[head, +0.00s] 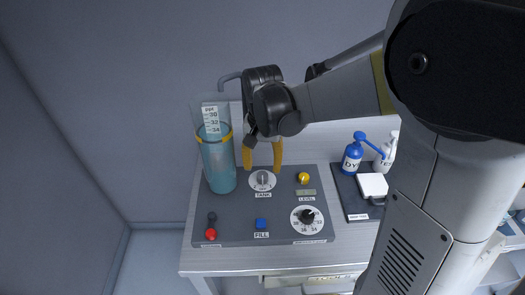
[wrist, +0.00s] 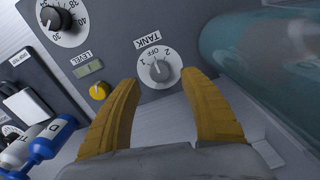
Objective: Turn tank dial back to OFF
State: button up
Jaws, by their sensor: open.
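The tank dial is a round white plate with a grey knob, above a TANK label in the head view (head: 262,179). In the wrist view the tank dial (wrist: 160,69) shows its OFF, 1 and 2 marks, but I cannot tell surely which mark the knob points to. My gripper (head: 262,168) has two yellow fingers, spread apart just above and behind the dial. In the wrist view my gripper (wrist: 158,80) is open and empty, with one fingertip to each side of the dial. The fingers appear clear of the knob.
A clear tank of blue-green liquid (head: 219,168) stands close left of the dial. The panel also holds a yellow knob (head: 303,178), a blue FILL button (head: 261,223), a black-knobbed numbered dial (head: 307,216) and a red-tipped lever (head: 211,233). A blue bottle (head: 353,155) stands at right.

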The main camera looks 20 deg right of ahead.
aim_at(262, 175)
notch_tip(262, 175, up, 7)
jog(key=shift+r, duration=0.2)
dwell(0.4)
jog(key=s+r+n+t, duration=0.1)
jog(key=s+n+t, duration=0.4)
jog(key=s, duration=0.7)
jog(key=shift+s+r+n+t, duration=0.25)
jog(key=shift+s+n+t, duration=0.15)
jog(key=shift+t, duration=0.6)
